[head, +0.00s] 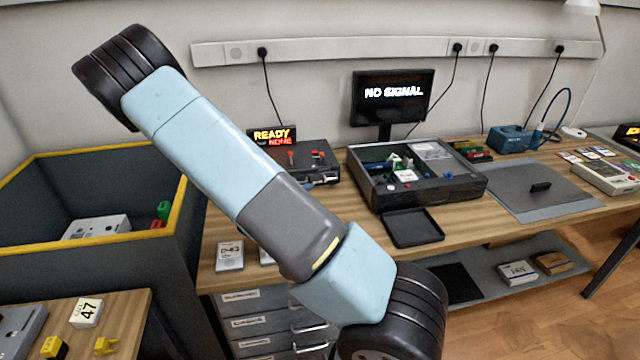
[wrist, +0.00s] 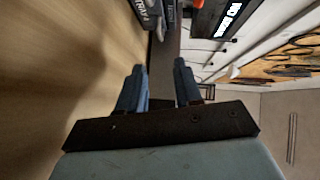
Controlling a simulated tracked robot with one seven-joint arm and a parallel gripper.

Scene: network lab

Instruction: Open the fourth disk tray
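No thing is clearly marked as the fourth disk tray. Stacked grey labelled fronts with handles (head: 262,323) show under the bench, partly hidden by my arm; their labels are too small to read. An open dark equipment case (head: 418,175) with parts inside stands on the bench. A shallow dark tray (head: 412,228) lies in front of it. My gripper (wrist: 160,84) shows in the wrist view with its two blue fingers apart and nothing visible between them. I cannot make out its fingers in the head view.
A white labelled box (head: 230,255) lies near the bench's front edge. A grey mat (head: 510,185) is right of the case. A yellow-rimmed bin (head: 184,205) stands left. A lower shelf (head: 485,285) holds boxes.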

